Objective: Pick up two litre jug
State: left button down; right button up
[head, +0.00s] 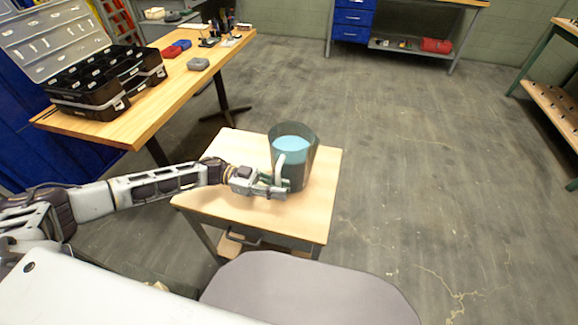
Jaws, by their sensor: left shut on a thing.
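The two litre jug (301,165) is a dark, see-through vessel with light blue liquid inside. It stands upright on, or just above, the small wooden table (228,148); I cannot tell if its base touches. Its pale handle faces my arm. My left gripper (277,186) is at the jug's near left side, shut on the handle, and its fingers partly hide the handle's lower end. My right gripper is not in view.
A long wooden workbench (140,118) at the left bears an open organiser case (97,108) and small items. A grey rounded seat (300,290) is close in front. Blue drawers (352,18) stand at the back. The floor at the right is clear.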

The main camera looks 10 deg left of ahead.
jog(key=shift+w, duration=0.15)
pick_arm(q)
jog(key=shift+r, duration=0.2)
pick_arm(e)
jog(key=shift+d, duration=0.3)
pick_arm(q)
jog(key=shift+f, duration=0.1)
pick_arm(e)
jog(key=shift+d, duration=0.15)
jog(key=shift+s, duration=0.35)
pick_arm(q)
jog(key=shift+r, duration=0.25)
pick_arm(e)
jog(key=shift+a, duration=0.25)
